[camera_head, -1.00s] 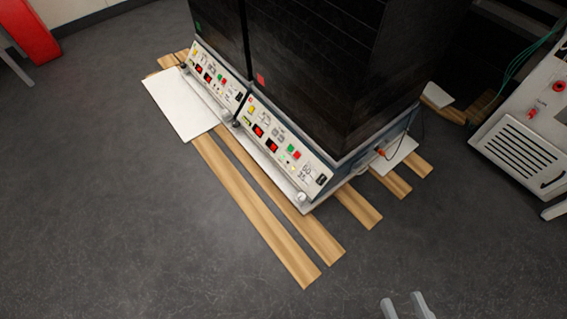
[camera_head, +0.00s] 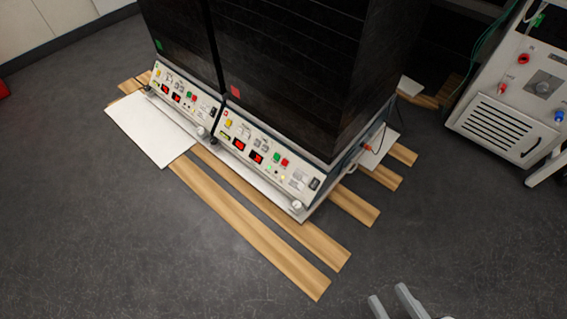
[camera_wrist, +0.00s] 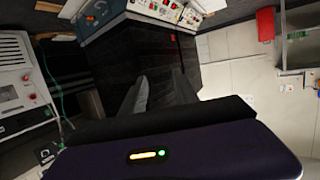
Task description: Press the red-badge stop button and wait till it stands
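Two tall dark shaker cabinets stand side by side in the head view. The left one has a green badge (camera_head: 159,46); the right one has a red badge (camera_head: 235,92). Below the red badge is a slanted white control panel (camera_head: 300,181) with lit red displays, a green button (camera_head: 277,160) and a red button (camera_head: 284,163). My gripper (camera_head: 389,297) is at the bottom edge, open and empty, above the floor and well apart from the panel. In the wrist view my gripper (camera_wrist: 160,77) shows two separated fingers against a dark cabinet; panels show at the top.
Wooden planks (camera_head: 257,230) and a white board (camera_head: 150,130) lie on the floor around the cabinets' base. A white instrument (camera_head: 510,125) with a vent grille stands at right.

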